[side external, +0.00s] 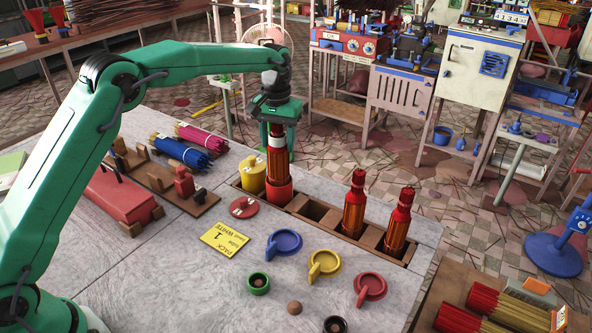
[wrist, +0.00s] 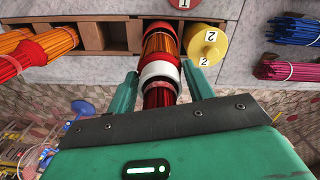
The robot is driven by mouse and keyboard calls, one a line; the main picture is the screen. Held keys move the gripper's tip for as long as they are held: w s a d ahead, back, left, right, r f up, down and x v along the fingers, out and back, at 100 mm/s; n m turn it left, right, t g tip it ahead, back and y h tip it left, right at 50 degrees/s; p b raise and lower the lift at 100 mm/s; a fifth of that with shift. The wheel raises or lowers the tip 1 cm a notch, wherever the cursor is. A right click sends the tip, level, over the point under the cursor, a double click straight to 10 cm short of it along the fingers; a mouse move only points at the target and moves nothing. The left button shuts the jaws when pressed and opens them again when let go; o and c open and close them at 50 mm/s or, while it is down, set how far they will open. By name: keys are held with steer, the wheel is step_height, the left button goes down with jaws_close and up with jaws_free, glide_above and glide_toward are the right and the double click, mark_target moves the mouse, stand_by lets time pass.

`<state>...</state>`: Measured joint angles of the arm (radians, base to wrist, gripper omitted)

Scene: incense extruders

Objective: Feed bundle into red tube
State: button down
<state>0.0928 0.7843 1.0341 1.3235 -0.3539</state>
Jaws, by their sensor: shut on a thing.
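My gripper (side external: 277,118) points down at the back of the table and is shut on an upright bundle (side external: 280,160) of orange sticks with red ends and a white band. The bundle also shows in the wrist view (wrist: 162,46), between my fingers (wrist: 162,88). The red tube (side external: 278,192) stands in the rack directly below. The bundle's lower end is at the tube's mouth and looks to be inside it; how deep is hidden. A red lid marked 1 (side external: 244,207) lies on the table in front.
A yellow tube (side external: 251,174) marked 2 stands close to the left of the red tube. The rack (side external: 340,237) has an empty slot, then two upright red-topped bundles (side external: 355,205) (side external: 398,224). A yellow card (side external: 225,239) and coloured lids (side external: 284,243) lie in front.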

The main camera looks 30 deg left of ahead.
mark_target(279, 169)
steer(key=shift+f, duration=4.75)
steer(key=c, duration=0.5)
jaws_free()
steer(key=shift+f, duration=0.1)
steer(key=shift+r, duration=0.2)
steer(key=shift+r, duration=3.9)
